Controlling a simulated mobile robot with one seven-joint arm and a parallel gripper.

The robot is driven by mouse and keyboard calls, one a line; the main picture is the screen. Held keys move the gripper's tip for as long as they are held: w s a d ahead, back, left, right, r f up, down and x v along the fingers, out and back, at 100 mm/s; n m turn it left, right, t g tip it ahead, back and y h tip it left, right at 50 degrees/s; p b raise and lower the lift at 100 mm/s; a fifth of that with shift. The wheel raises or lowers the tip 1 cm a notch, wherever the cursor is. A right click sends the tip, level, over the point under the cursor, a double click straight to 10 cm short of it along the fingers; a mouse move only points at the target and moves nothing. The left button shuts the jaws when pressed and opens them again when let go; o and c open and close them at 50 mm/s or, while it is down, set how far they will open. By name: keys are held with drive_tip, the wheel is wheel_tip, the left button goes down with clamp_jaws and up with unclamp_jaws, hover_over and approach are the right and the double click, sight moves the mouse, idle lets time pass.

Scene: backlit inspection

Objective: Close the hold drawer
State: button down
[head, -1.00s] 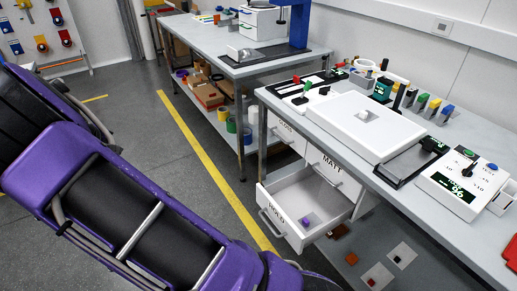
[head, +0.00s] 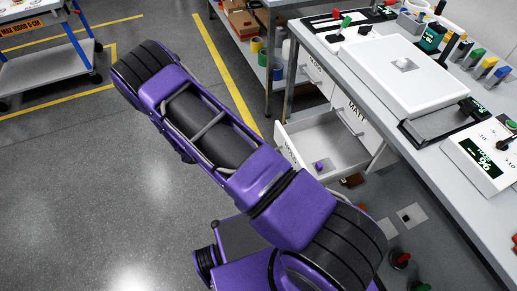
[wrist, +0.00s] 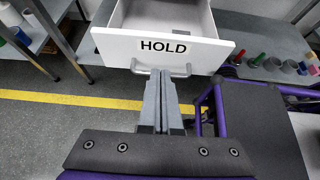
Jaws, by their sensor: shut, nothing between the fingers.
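The white hold drawer (head: 340,139) stands pulled out below the workbench in the head view, with a small purple object (head: 319,165) inside. My arm covers part of its front there. In the wrist view the drawer front (wrist: 112,47), labelled HOLD, faces me, with its grey bar handle (wrist: 180,72) below the label. My gripper (wrist: 160,74) is shut and empty, its fingertips at the middle of the handle. I cannot tell whether they touch it. The gripper is hidden in the head view.
The MATT drawer (head: 352,112) beside it looks shut. The workbench (head: 440,195) above carries a white panel, a meter box and several coloured pieces. Several small items lie on the lower shelf below. Open grey floor (head: 110,190) lies to the left.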

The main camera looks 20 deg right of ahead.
sight(290, 148)
drive_tip(key=x, duration=0.3)
drive_tip(key=r+x, duration=0.1)
drive_tip(key=x, duration=0.5)
drive_tip(key=shift+d+r, duration=0.2)
drive_tip(key=shift+d, duration=0.7)
drive_tip(key=shift+d, duration=0.1)
drive_tip(key=d+b, duration=0.4)
drive_tip(key=d, duration=1.7)
drive_tip(key=shift+w, duration=0.4)
